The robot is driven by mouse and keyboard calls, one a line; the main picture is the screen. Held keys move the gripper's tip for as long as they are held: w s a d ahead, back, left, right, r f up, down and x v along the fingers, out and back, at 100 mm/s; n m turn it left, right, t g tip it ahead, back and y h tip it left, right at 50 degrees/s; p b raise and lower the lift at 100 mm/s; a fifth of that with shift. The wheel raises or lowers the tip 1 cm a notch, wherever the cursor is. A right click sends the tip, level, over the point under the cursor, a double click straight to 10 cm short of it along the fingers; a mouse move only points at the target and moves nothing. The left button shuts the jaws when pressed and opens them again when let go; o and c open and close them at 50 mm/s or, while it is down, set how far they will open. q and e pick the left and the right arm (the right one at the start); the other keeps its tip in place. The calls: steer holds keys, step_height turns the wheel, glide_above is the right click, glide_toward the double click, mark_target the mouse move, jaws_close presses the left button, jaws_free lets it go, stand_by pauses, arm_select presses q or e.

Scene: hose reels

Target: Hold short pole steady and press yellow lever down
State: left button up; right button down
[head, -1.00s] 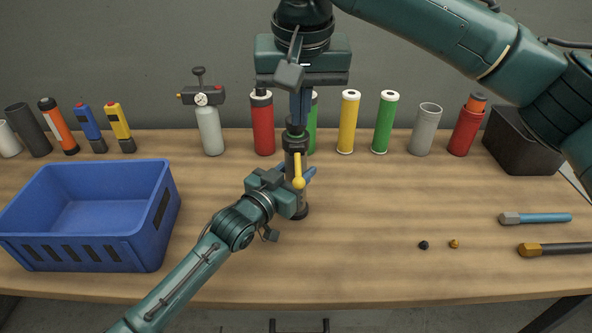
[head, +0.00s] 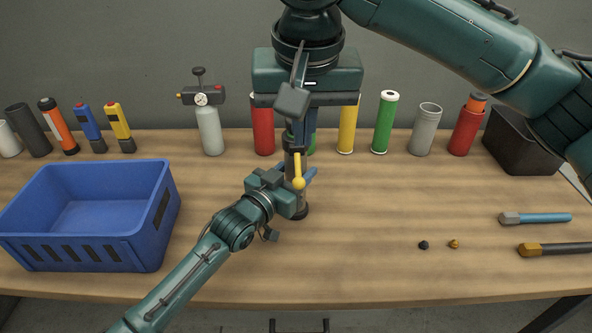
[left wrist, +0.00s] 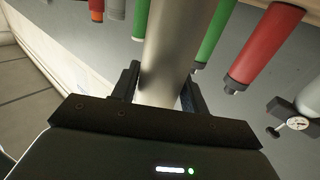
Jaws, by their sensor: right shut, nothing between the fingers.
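The short pole (head: 303,201) stands upright on the table at the centre in the head view, dark with a wider base. The yellow lever (head: 298,168) is on its near side, its ball end hanging downward. My left gripper (head: 308,176) is shut around the pole from the front left. In the left wrist view, the grey pole (left wrist: 167,55) runs between its two fingers. My right gripper (head: 299,142) points down from above with its fingers shut and empty, at the pole's top, just above the lever. It hides the pole's top, so contact cannot be told.
A blue crate (head: 60,250) stands on the left. Cylinders, including a red one (head: 263,135) and a green one (head: 383,125), line the back. A gauge bottle (head: 209,130) stands back left. Two small knobs (head: 454,244) and two rods (head: 540,218) lie on the right.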

arm_select(q)
steer(key=o, duration=0.4)
steer(key=shift+o, duration=0.2)
